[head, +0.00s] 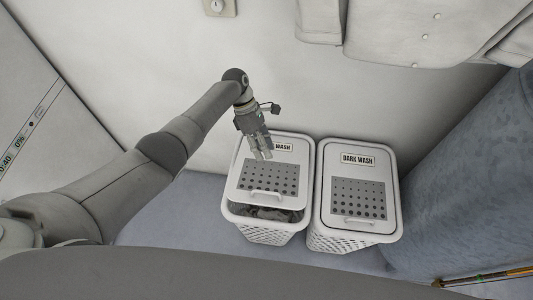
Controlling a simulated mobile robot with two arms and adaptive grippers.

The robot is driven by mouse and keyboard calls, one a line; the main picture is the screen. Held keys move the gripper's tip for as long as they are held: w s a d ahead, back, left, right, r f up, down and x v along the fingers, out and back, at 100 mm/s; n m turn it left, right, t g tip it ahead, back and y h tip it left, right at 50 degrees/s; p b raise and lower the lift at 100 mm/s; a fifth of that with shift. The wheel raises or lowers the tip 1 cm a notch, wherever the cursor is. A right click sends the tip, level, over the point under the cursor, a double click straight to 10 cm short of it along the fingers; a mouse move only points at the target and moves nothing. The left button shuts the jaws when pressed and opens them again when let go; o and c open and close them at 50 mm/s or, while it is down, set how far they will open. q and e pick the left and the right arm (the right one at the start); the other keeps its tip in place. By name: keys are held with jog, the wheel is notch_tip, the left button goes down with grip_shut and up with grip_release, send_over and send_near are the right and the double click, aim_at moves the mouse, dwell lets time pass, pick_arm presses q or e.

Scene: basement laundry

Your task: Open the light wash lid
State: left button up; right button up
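The left of two white laundry hampers has a white lid (243,190) with a dotted grey panel, a front handle and a label whose first word my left gripper hides; only "WASH" shows. This lid stands slightly raised at its front edge. Dark grey cloth (266,214) shows in the gap below it, inside the light wash hamper (266,236). My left gripper (262,155) is over the back part of this lid, beside the label, fingers pointing down. I cannot tell whether it touches the lid or whether its fingers are open. My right gripper is not in view.
The dark wash hamper (325,243) stands close on the right, its lid (358,188) shut. A white wall (150,60) is behind, with pale garments (410,28) hanging at top right. A blue-grey surface (470,170) rises at right. The floor (185,215) left of the hampers is clear.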

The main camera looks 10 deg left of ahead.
pick_arm(q)
jog(key=v, duration=0.9)
jog(key=shift+f, duration=0.15)
